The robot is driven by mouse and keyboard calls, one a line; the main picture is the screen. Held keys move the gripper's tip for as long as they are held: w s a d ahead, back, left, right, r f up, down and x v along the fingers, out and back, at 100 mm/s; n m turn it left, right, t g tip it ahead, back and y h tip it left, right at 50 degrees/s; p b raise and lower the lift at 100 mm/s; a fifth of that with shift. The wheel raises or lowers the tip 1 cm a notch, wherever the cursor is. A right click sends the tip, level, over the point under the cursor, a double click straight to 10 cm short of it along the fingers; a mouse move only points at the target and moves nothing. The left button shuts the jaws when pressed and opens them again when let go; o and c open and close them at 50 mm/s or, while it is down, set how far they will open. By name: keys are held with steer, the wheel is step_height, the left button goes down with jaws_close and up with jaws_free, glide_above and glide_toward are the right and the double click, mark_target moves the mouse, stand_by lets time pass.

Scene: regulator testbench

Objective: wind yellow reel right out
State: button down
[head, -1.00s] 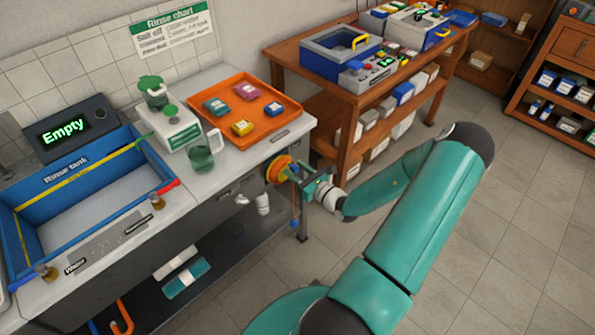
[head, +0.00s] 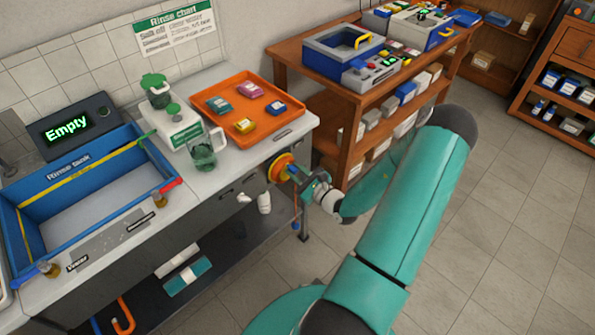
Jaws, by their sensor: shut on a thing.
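The yellow reel (head: 279,168) is a round disc with an orange rim, mounted on the front face of the grey bench near its right end. My gripper (head: 297,177) is at the reel's right side, shut on its handle. The jaws and a small blue part hide most of the handle and part of the reel's face. How far the reel is wound cannot be told from here.
The rinse tank (head: 95,190), a white machine with a clear jug (head: 202,152) and an orange tray (head: 247,106) with coloured packs stand on the bench. A wooden table (head: 347,103) stands beyond it. The floor at right is clear.

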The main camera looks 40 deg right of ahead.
steer(key=c, duration=1.2)
jaws_free()
steer(key=shift+c, duration=0.2)
steer(key=shift+s, duration=0.15)
steer(key=s, duration=1.3)
steer(key=shift+s+d, duration=0.15)
steer(key=shift+s, duration=0.15)
